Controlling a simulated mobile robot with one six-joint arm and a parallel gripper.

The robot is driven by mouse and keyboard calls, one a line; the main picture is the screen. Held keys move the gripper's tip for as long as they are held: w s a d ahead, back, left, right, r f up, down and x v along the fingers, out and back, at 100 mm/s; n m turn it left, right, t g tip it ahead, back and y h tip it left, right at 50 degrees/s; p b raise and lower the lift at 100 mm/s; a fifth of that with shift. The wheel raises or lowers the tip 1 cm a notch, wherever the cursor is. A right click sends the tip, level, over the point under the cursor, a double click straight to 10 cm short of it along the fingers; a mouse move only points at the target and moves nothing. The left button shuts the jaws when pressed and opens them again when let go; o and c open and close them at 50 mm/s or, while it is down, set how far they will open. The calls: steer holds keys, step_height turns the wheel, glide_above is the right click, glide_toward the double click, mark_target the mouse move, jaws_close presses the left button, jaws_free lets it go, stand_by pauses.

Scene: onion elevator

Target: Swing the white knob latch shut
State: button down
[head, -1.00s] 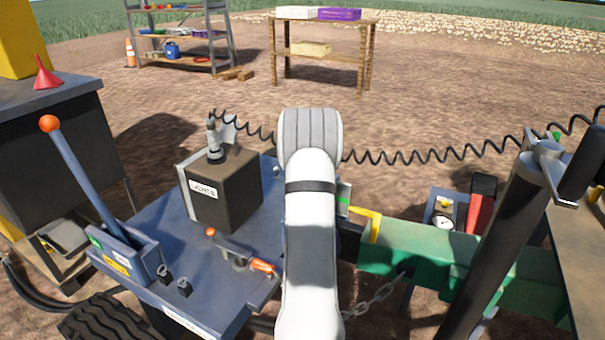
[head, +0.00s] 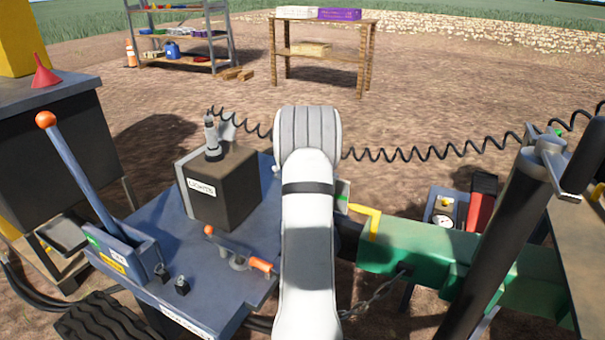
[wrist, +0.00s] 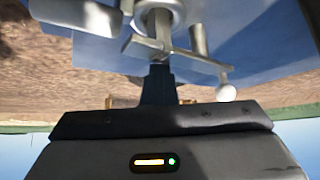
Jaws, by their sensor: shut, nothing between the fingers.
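In the wrist view, which is upside down, the white knob (wrist: 226,92) sits at the end of a thin metal latch arm (wrist: 190,58). The arm runs from near the round metal pivot by the blue deck. My gripper (wrist: 158,72) is shut and empty, its dark fingers close together at the latch arm, left of the knob. Whether they touch the arm I cannot tell. In the head view my white arm covers the gripper, and I cannot make out the white knob there.
The blue deck (head: 215,285) carries a dark box (head: 222,190), an orange-handled crank (head: 240,260) and a tall orange-ball lever (head: 75,165). A green beam (head: 420,250) and dark post (head: 490,260) stand right. A coiled cable (head: 430,155) runs behind.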

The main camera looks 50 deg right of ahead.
steer(key=shift+d+f, duration=0.2)
steer(key=shift+d, duration=0.05)
steer(key=d, duration=0.1)
steer(key=w+d, duration=0.1)
steer(key=d+p, duration=0.1)
steer(key=shift+w+r, duration=0.2)
steer(key=shift+r, duration=0.2)
steer(key=a+r+p, duration=0.1)
steer(key=r, duration=0.1)
steer(key=s+a+r+p, duration=0.1)
steer(key=a+r, duration=0.1)
steer(key=s+a+r, duration=0.1)
steer(key=a+r, duration=0.1)
steer(key=r, duration=0.1)
steer(key=shift+a+p, duration=0.1)
steer(key=shift+p, duration=0.3)
steer(key=shift+a+r, duration=0.2)
steer(key=shift+a, duration=0.05)
